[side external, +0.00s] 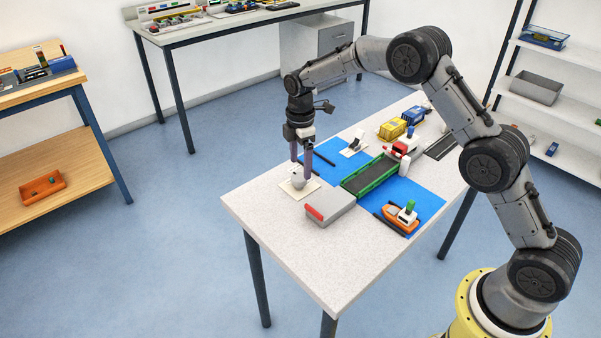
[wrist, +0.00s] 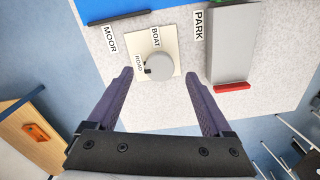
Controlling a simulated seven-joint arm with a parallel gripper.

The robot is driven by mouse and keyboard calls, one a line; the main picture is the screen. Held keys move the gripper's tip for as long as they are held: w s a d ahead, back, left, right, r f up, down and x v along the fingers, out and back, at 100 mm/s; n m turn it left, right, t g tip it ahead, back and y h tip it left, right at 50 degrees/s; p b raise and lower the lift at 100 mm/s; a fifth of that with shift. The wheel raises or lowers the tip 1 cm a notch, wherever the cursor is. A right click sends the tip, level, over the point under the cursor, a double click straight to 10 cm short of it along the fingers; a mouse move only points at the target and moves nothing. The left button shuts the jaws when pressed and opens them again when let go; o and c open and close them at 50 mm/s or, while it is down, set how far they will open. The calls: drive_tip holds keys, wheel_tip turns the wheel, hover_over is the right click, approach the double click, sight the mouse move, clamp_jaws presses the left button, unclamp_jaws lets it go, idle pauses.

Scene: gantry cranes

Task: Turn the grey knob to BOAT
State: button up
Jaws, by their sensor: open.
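The grey knob (wrist: 160,66) is round and sits on a cream plate (wrist: 172,38) near the table's edge. The plate carries the word BOAT (wrist: 156,38) above the knob and ROAD (wrist: 139,64) to its left in the wrist view. A dark mark (wrist: 147,71) on the knob's left side lies close to ROAD. The knob also shows in the side external view (side external: 298,182). My gripper (wrist: 158,75) is open, with one finger on each side of the knob in the picture and gaps on both sides. The fingers point down at the knob (side external: 301,170); their exact height is unclear.
A grey block with a red end (side external: 330,204) stands close beside the plate, by the PARK label (wrist: 198,26). A dark bar (wrist: 118,18) lies near the MOOR label (wrist: 109,40). A green-sided bridge (side external: 370,178) and an orange boat (side external: 401,216) stand farther off.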

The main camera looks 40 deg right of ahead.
sight(301, 176)
drive_tip(key=shift+f, duration=2)
clamp_jaws()
